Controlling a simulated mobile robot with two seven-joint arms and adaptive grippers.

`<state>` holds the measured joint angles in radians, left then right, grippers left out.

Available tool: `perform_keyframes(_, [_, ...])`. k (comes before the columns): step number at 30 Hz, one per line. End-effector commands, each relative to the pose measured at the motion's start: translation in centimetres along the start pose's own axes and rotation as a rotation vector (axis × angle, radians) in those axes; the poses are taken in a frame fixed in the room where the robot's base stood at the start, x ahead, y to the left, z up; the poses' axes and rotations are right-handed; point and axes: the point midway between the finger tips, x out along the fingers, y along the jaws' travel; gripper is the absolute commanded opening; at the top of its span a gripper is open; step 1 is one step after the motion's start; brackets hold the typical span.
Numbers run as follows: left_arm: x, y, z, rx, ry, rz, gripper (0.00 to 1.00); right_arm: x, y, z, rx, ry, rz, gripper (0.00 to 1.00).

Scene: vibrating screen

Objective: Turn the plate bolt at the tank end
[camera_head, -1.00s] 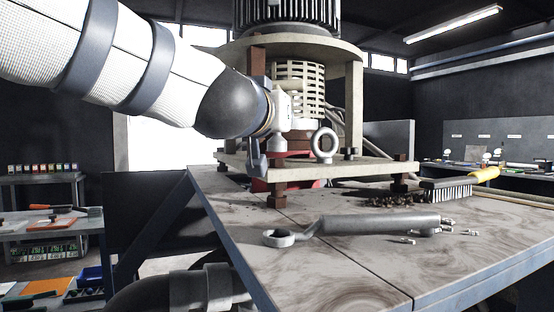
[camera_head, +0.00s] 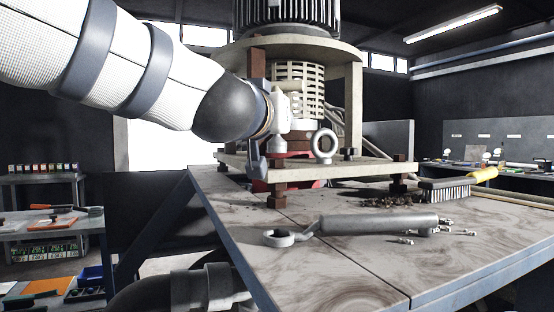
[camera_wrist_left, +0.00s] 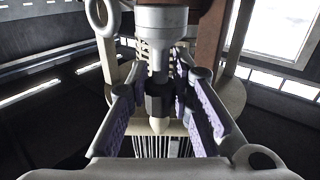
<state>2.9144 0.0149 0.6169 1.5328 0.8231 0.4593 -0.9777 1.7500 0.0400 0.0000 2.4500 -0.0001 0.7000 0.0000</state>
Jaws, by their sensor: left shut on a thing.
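My left arm comes in from the left in the head view. Its gripper (camera_head: 266,150) is at the near left corner of the pale plate (camera_head: 330,173) under the machine. In the left wrist view the two purple-padded fingers (camera_wrist_left: 159,88) are closed on the plate bolt, whose dark hex part (camera_wrist_left: 158,100) shows between them. A grey shank and a wide round collar lie beyond the hex in line with it. In the head view the gripped bolt is hidden by the gripper. My right gripper is not in view.
A ring-ended wrench (camera_head: 370,225) and a wire brush (camera_head: 450,187) lie on the workbench (camera_head: 350,260), with several small loose parts. An eye bolt (camera_head: 323,146) stands on the plate close to my gripper. A brown post (camera_head: 258,64) rises just behind it.

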Motion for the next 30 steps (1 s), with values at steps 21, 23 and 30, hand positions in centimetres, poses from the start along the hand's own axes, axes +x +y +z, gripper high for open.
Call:
perform_keyframes(21, [0.0, -0.1, 1.8, -0.001, 0.0, -0.001, 0.0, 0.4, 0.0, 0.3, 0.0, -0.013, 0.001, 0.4])
perform_keyframes(23, [0.0, -0.1, 2.0, -0.001, 0.0, -0.001, 0.0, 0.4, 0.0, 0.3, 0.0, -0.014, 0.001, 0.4])
perform_keyframes(30, [0.1, -0.3, 2.2, -0.006, -0.002, 0.051, 0.0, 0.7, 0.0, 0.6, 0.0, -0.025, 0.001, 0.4])
